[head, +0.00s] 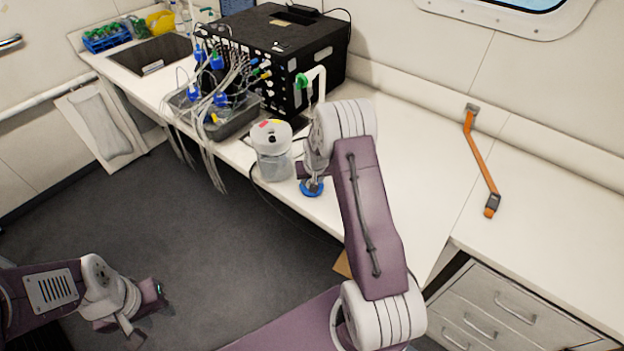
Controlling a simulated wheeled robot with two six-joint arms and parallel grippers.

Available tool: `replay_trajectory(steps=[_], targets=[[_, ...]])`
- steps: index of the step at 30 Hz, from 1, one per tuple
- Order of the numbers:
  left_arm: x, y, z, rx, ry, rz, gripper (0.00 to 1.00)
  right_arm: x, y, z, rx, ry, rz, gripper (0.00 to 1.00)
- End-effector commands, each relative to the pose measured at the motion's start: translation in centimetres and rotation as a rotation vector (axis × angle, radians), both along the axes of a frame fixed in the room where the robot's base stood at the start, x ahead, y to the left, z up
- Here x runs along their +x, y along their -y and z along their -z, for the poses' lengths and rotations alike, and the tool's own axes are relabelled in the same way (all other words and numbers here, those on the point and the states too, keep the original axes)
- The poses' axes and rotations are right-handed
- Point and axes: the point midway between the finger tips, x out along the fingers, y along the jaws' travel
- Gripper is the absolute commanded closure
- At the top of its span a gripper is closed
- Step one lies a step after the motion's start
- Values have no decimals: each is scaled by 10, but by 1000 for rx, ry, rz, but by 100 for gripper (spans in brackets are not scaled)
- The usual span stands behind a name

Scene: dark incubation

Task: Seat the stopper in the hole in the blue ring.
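A blue round piece (312,188) shows at the counter's front edge, just below my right gripper (312,174). I cannot tell whether it is a ring or a stopper, or whether the gripper touches it. The gripper points down and its fingers are mostly hidden by my arm. A clear jar (272,165) with a white lid (270,135) stands just left of it; the lid carries small coloured marks. No stopper can be clearly made out. My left gripper (146,314) is low at left, over the floor, with its fingers apart and empty.
A grey tray (238,120) of cables and blue-capped pieces stands left of the jar. A black box (275,50) is behind.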

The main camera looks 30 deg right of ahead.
Motion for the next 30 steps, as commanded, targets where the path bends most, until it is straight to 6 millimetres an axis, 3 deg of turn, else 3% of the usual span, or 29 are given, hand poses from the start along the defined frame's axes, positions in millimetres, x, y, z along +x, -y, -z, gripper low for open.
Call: replay_trajectory(steps=[8, 21, 30], targets=[[0, 0, 2, 0, 0, 0, 64, -2, -1, -6, -1, 2, 0, 60], [0, 0, 16, 0, 0, 0, 64, -30, -11, -78, 0, 2, 1, 60], [0, 0, 16, 0, 0, 0, 64, -33, -12, -84, 0, -1, 0, 60]])
